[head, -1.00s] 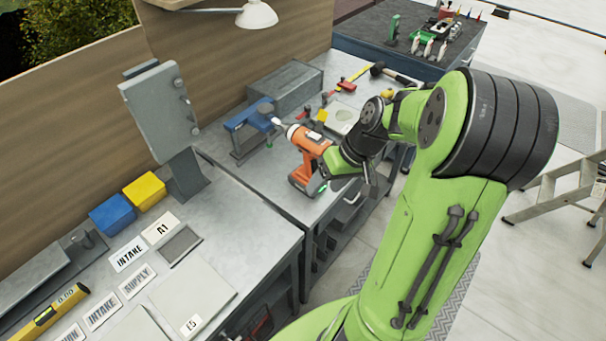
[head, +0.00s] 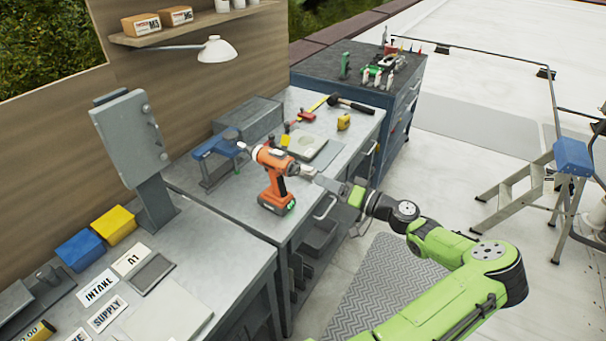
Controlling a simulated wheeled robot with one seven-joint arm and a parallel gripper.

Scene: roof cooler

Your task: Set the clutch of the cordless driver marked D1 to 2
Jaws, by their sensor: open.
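An orange and black cordless driver (head: 277,178) stands upright on the grey workbench, near its front edge, its nose pointing left and away. Its grey clutch and chuck end (head: 247,149) faces the blue vise. No D1 mark or clutch number is readable at this size. My gripper (head: 303,171) is just right of the driver's rear, at the end of my green arm. It looks open, and it is apart from the driver or only just behind it; the small gap is hard to judge.
A blue vise (head: 217,146) sits left of the driver. A grey box (head: 248,121), a hammer (head: 350,104) and a yellow tape measure (head: 344,122) lie farther back. A grey panel box (head: 131,135) stands at left. Floor is clear right of the bench, before a stepladder (head: 518,185).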

